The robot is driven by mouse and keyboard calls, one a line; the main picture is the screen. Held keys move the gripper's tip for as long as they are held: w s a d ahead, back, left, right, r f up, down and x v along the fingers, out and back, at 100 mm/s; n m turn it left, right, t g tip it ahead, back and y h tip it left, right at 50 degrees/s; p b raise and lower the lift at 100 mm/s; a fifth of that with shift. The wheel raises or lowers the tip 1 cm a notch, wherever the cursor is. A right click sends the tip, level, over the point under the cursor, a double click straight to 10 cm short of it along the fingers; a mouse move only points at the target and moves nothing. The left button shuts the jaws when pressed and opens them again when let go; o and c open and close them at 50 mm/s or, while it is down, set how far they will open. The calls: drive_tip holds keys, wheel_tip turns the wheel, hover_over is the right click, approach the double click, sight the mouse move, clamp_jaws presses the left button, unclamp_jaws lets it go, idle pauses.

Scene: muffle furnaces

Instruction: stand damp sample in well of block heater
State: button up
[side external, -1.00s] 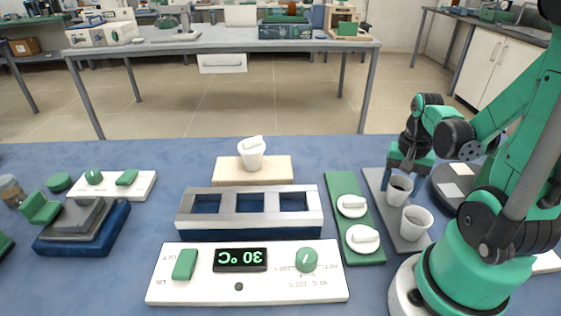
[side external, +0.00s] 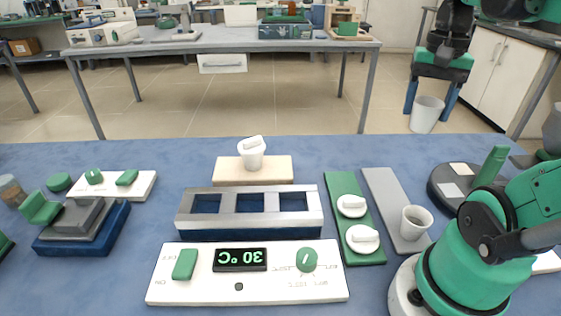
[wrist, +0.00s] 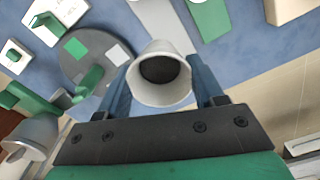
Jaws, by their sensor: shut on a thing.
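My gripper (side external: 429,106) is shut on a pale grey cup (side external: 426,117) with dark contents, held high above the table at the right. In the wrist view the cup (wrist: 160,92) sits between the two blue fingers, its dark inside showing. A similar cup (side external: 414,226) stands on the grey strip (side external: 383,187); I cannot tell from looks which sample is damp. The block heater (side external: 269,222) lies at the centre with three dark square wells in a row, which look empty. Its white front panel (side external: 215,287) reads 30 °C, upside down in this view.
A green strip (side external: 341,187) with two white lids (side external: 362,239) lies between heater and grey strip. A dark round device (side external: 446,190) stands right of the grey strip.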

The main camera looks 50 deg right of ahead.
drive_tip(key=shift+r, duration=0.95)
drive_tip(key=shift+w+a+r, duration=0.1)
drive_tip(key=shift+w+a, duration=0.05)
drive_tip(key=shift+w, duration=0.2)
drive_tip(key=w+a+f+n, duration=0.35)
drive_tip(key=w+a, duration=0.25)
drive_tip(key=a, duration=0.2)
drive_tip(key=w+a+f+n, duration=0.3)
drive_tip(key=w+a+f, duration=0.25)
drive_tip(key=a, duration=0.35)
drive_tip(key=shift+w+d+f, duration=0.1)
drive_tip(key=shift+w+f, duration=0.05)
drive_tip(key=shift+f, duration=1.05)
drive_tip(key=shift+w+f, duration=0.15)
drive_tip(key=shift+f, duration=1)
drive_tip(key=shift+f, duration=0.1)
drive_tip(key=shift+f, duration=1.5)
drive_tip(key=o, duration=1.3)
drive_tip(key=shift+o, duration=0.4)
